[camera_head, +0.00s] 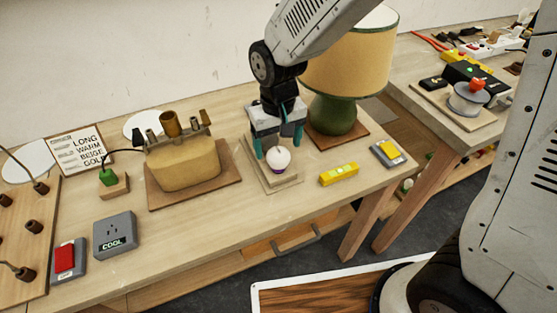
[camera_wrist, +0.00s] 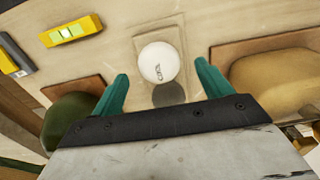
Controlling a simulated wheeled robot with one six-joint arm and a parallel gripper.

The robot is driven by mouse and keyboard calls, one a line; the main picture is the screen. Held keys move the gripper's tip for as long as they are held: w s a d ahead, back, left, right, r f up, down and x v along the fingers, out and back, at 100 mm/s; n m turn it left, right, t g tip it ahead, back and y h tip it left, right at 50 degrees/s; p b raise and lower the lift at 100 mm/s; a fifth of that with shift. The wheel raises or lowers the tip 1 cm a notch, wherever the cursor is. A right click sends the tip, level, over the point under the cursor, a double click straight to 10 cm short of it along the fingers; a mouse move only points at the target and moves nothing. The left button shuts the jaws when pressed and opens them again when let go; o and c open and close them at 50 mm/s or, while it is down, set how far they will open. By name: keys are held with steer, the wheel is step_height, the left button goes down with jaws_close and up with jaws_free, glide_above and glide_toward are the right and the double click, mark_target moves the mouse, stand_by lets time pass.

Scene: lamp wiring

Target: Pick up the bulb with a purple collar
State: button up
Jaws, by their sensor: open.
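The bulb (camera_head: 278,158) is a white globe with a purple collar at its base. It stands upright on a small light wooden stand (camera_head: 282,184) on the workbench. In the wrist view the bulb (camera_wrist: 159,62) shows from above, and its collar is hidden under the globe. My gripper (camera_head: 278,150) is over the stand, its two teal fingers apart. In the wrist view the open gripper (camera_wrist: 162,80) has the bulb a little beyond the fingertips, centred between them. I cannot tell whether any finger touches it.
A green lamp (camera_head: 334,113) with a tan shade stands close behind on the right. A beige fixture (camera_head: 185,160) on a wooden base is to the left. A yellow level (camera_head: 339,174) and a yellow-grey device (camera_head: 387,153) lie right. A grey "COOL" socket box (camera_head: 115,235) is front left.

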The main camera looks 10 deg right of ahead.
mark_target(279, 152)
step_height(279, 152, down, 5)
steer(key=shift+f, duration=0.2)
steer(key=c, duration=1.1)
steer(key=shift+o, duration=0.2)
steer(key=shift+r, duration=0.1)
